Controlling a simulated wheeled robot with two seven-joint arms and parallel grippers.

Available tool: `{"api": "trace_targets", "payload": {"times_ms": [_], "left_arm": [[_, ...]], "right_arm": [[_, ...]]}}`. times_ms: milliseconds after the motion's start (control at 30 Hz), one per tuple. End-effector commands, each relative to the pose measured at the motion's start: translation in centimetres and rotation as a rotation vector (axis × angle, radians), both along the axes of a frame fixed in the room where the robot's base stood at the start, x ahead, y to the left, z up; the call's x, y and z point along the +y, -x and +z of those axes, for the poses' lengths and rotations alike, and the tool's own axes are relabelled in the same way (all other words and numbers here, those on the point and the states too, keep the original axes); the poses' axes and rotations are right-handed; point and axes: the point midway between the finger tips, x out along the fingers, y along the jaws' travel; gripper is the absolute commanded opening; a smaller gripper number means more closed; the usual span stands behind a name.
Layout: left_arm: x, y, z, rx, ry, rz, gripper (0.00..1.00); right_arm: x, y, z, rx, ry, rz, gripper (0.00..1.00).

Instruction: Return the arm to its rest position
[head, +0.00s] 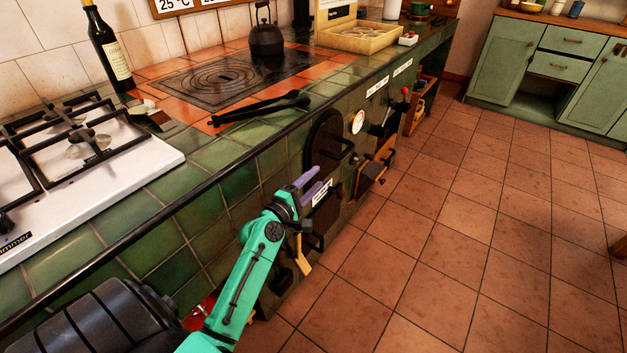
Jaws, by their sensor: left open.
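My left arm comes in from the lower left, with a teal forearm. Its left gripper (314,183) has two purple fingers, spread apart, with nothing seen between them. The gripper is in front of the green tiled hearth front, below the counter edge and near the dark oven door (323,146). I cannot tell from this view whether it touches the hearth front. My right gripper is not in view.
Black tongs (262,107) lie on the counter near its edge. A kettle (266,38), a bottle (108,48) and a white gas hob (85,160) stand on the hearth. An open hatch (371,172) juts out farther along. The tiled floor (440,240) on the right is clear.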

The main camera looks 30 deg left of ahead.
Motion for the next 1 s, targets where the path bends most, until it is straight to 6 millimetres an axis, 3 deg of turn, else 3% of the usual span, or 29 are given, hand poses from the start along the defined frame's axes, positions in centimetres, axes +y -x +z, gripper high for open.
{"api": "trace_targets", "payload": {"times_ms": [400,467,567,667,700,800,900,1000], "left_arm": [[0.0,-0.1,-0.1,0.002,-0.002,0.000,0.50],[-0.2,0.0,-0.8,0.020,-0.019,-0.004,0.50],[-1.1,0.6,-5.1,0.117,-0.131,-0.034,0.50],[-2.9,2.6,-12.9,0.294,-0.354,-0.123,0.50],[-3.7,4.1,-16.5,0.373,-0.462,-0.178,0.50],[-5.5,8.8,-24.6,0.552,-0.730,-0.354,0.50],[-6.7,14.4,-31.1,0.685,-0.967,-0.560,0.50],[-7.3,19.8,-35.6,0.774,-1.160,-0.767,0.50]], "right_arm": [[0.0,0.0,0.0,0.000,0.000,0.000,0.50],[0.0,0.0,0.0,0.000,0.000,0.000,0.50],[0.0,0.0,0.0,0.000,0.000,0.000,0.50],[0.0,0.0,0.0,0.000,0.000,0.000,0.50],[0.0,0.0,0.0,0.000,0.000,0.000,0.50],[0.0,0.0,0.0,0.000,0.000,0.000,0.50],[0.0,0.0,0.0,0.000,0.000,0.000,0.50],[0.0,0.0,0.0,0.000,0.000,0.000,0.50]]}}
